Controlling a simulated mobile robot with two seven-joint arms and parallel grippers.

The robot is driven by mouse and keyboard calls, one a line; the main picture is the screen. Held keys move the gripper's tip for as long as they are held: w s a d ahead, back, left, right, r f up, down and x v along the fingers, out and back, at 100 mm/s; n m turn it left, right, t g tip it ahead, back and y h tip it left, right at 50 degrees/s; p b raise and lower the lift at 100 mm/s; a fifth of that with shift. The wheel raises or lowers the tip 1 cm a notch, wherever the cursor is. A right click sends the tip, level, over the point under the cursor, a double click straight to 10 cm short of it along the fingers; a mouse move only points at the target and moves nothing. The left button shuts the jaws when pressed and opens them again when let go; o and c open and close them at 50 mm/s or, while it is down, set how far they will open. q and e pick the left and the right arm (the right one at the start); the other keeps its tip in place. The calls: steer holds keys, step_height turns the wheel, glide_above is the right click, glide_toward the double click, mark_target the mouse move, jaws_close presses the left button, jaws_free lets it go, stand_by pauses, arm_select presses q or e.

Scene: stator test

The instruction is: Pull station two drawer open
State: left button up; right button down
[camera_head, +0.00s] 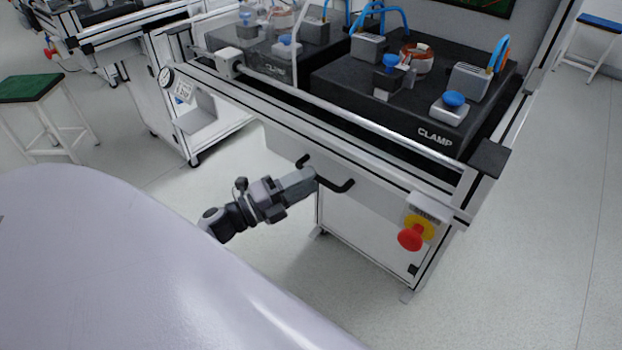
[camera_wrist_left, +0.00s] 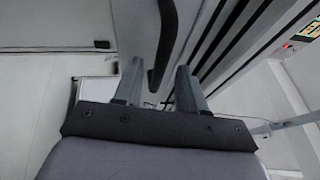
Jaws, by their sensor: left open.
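The station's drawer (camera_head: 375,204) is a white front under the bench edge, with a black bar handle (camera_head: 341,187). My left gripper (camera_head: 313,178) is at the handle, near its middle, and hides part of it. In the left wrist view the handle (camera_wrist_left: 166,38) runs down between the two open fingers of my left gripper (camera_wrist_left: 160,82). Whether a finger touches the handle I cannot tell. Whether the drawer front stands out from the bench is hard to tell. My right gripper is not in view.
A red emergency stop button (camera_head: 411,237) sticks out right of the drawer. Black clamp fixtures (camera_head: 436,138) with blue hoses stand on the bench. A green-topped stool (camera_head: 30,88) is at the far left.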

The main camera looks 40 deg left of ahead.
arm_select(q)
steer(key=shift+x, duration=0.8)
jaws_close()
